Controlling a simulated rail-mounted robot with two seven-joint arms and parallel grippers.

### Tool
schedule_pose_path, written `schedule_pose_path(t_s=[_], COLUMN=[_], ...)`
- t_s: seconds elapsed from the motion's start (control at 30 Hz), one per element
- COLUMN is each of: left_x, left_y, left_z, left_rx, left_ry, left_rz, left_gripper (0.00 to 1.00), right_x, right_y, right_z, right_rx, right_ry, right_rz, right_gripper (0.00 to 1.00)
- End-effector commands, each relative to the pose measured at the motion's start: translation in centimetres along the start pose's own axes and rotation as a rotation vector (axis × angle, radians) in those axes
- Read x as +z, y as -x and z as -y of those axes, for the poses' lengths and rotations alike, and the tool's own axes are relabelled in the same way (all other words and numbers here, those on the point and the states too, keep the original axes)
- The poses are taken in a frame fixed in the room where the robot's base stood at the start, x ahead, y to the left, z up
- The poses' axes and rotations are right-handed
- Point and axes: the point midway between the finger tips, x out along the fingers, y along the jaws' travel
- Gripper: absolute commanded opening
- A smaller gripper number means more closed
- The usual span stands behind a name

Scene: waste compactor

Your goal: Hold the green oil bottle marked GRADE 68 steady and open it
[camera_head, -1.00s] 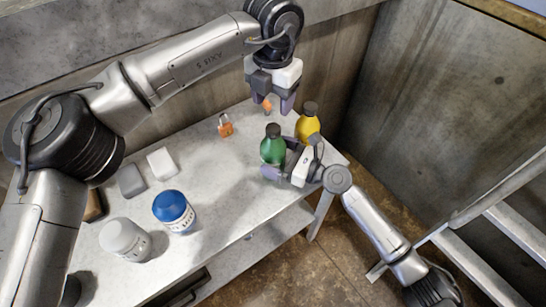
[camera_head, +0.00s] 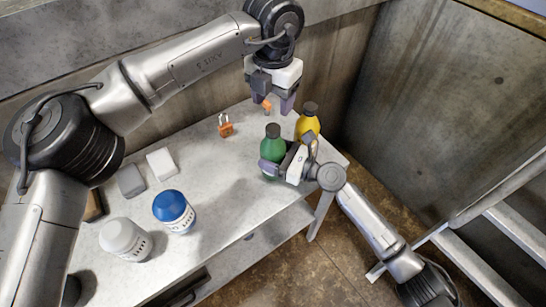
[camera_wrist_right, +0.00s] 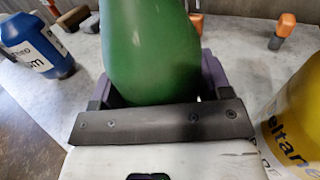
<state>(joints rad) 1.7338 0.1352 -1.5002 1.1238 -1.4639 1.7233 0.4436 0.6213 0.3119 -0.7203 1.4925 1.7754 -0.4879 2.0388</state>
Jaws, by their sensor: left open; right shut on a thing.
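The green oil bottle (camera_head: 272,147) with a dark cap (camera_head: 272,130) stands upright near the right end of the table. My right gripper (camera_head: 276,170) is shut on its lower body. In the right wrist view the green bottle (camera_wrist_right: 155,50) fills the space between the two fingers; its cap and any GRADE 68 marking are not visible. My left gripper (camera_head: 277,104) is open and empty, pointing down behind and above the bottle, apart from it.
A yellow bottle (camera_head: 308,124) stands close on the right of the green one. Walls rise behind.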

Motion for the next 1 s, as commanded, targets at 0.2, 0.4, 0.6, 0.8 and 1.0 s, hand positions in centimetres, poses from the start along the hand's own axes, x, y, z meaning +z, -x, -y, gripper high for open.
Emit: schedule_pose_path(t_s=[0.2,0.4,0.6,0.8,1.0], left_x=[0.0,0.0,-0.1,-0.3,-0.4], left_y=[0.0,0.1,2.2,1.4,0.8], left_z=[0.0,0.0,-0.8,-1.1,-1.1], left_rx=[0.0,0.001,0.074,0.085,0.066], left_ry=[0.0,0.0,0.009,-0.277,-0.682], left_rz=[0.0,0.002,0.021,-0.02,-0.043], left_gripper=[0.57,0.57,0.57,0.57,0.57], right_x=[0.0,0.0,0.0,0.0,0.0], right_y=[0.0,0.0,0.0,0.0,0.0], right_z=[0.0,0.0,0.0,0.0,0.0], right_rx=[0.0,0.0,0.0,0.0,0.0], right_ry=[0.0,0.0,0.0,0.0,0.0], right_rz=[0.0,0.0,0.0,0.001,0.001], right_gripper=[0.39,0.2,0.04,0.04,0.04])
